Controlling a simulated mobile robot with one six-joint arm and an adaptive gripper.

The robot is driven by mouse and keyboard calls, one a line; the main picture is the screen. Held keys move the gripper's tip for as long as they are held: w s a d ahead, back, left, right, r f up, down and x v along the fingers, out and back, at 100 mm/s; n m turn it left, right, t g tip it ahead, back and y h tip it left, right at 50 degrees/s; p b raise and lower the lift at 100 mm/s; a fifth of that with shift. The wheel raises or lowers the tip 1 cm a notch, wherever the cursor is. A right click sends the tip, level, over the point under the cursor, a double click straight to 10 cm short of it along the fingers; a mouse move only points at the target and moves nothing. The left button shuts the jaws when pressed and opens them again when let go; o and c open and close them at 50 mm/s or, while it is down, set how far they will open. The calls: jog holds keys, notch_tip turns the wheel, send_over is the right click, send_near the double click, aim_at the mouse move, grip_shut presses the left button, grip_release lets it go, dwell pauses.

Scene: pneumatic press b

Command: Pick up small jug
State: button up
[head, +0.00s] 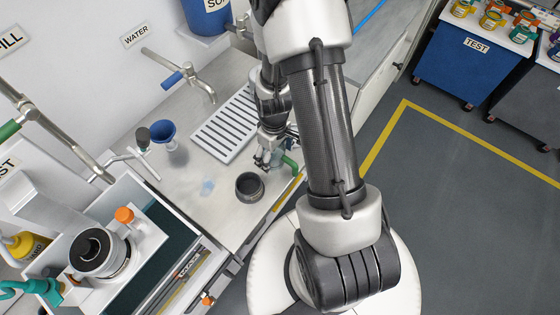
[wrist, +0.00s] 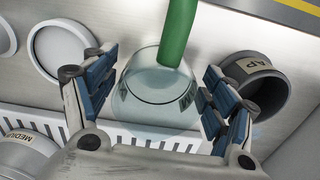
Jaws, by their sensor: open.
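A clear vessel (wrist: 158,92) with a green bar-like part (wrist: 178,30) shows between the fingers of my gripper (wrist: 160,98) in the wrist view. It looks like the small jug, though no label on it is readable. My gripper is open, one blue-padded finger on each side of it; I cannot tell whether they touch it. In the head view my gripper (head: 265,160) is low over the steel counter, with the green part (head: 290,159) just to its right. There, the clear vessel is mostly hidden by my arm and gripper.
A dark open cup (head: 249,186) stands close by and shows at right in the wrist view (wrist: 262,85). A slotted drain (head: 225,125), water tap (head: 180,77) and blue funnel (head: 163,133) are behind. A container marked "MEDIU" (wrist: 22,155) and a white round dish (wrist: 62,50) are at left.

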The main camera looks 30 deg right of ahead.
jog(key=shift+w+f, duration=0.1)
jog(key=shift+f, duration=0.75)
jog(key=shift+r, duration=0.1)
jog(key=c, duration=1.2)
